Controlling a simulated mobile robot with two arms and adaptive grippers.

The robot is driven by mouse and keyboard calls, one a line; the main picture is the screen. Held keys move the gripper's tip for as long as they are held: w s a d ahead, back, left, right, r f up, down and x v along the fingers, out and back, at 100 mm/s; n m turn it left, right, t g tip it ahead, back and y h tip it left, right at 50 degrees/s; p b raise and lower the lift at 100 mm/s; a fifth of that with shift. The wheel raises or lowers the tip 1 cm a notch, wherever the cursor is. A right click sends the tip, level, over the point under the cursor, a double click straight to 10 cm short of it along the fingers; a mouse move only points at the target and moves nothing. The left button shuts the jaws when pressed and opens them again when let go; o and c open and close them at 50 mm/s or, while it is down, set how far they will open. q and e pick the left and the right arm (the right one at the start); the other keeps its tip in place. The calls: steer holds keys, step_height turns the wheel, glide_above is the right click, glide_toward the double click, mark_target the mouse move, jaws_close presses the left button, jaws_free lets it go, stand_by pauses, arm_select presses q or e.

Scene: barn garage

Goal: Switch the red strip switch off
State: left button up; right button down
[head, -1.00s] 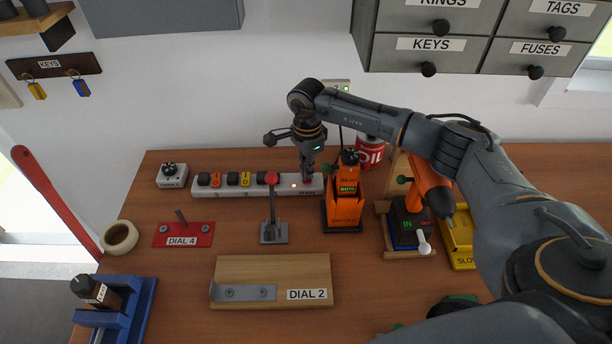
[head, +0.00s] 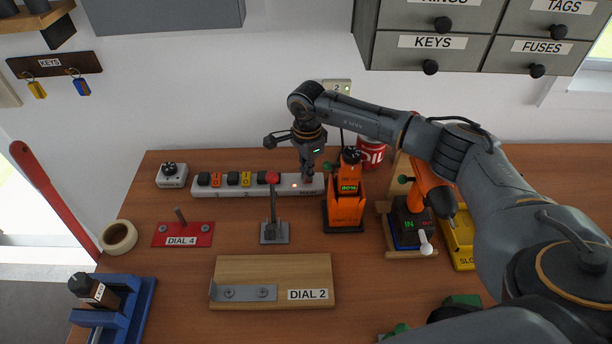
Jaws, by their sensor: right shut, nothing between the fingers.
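A white power strip (head: 258,189) lies along the back of the bench. Its red switch (head: 309,182) is at the strip's right end, mostly hidden by my right gripper. My right gripper (head: 308,180) points down, shut and empty, with its fingertips at the red switch. I cannot tell whether they press it or which way the rocker is tilted. My left gripper is not in view.
A lever with a red knob (head: 272,178) stands in front of the strip, left of my gripper. An orange charger unit (head: 347,207) stands close on the right, with a red OIL can (head: 371,153) behind. A wooden DIAL 2 board (head: 272,270) lies in front.

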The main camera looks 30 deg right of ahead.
steer(key=shift+s+a+f+b, duration=0.25)
steer(key=shift+f+b, duration=0.1)
steer(key=shift+f, duration=0.15)
steer(key=shift+s+a+f+b, duration=0.2)
steer(key=shift+f+b, duration=0.1)
steer(key=shift+f, duration=0.2)
steer(key=shift+d, duration=0.25)
steer(key=shift+d+r, duration=0.15)
steer(key=shift+d, duration=0.05)
steer(key=shift+r+p, duration=0.25)
steer(key=shift+p, duration=0.1)
steer(key=shift+w+d+r+p, duration=0.1)
steer(key=shift+w+r+p, duration=0.3)
steer(key=shift+r, duration=0.2)
steer(key=shift+w+d+r+p, duration=0.1)
steer(key=shift+d+r+p, duration=0.25)
steer(key=shift+r, duration=0.3)
steer(key=shift+a+r+p, duration=0.15)
steer(key=shift+r+p, duration=0.25)
steer(key=shift+r, duration=0.55)
steer(key=shift+a+r+p, duration=0.15)
steer(key=shift+r+p, duration=0.25)
steer(key=shift+r, duration=0.5)
steer(key=shift+d, duration=0.1)
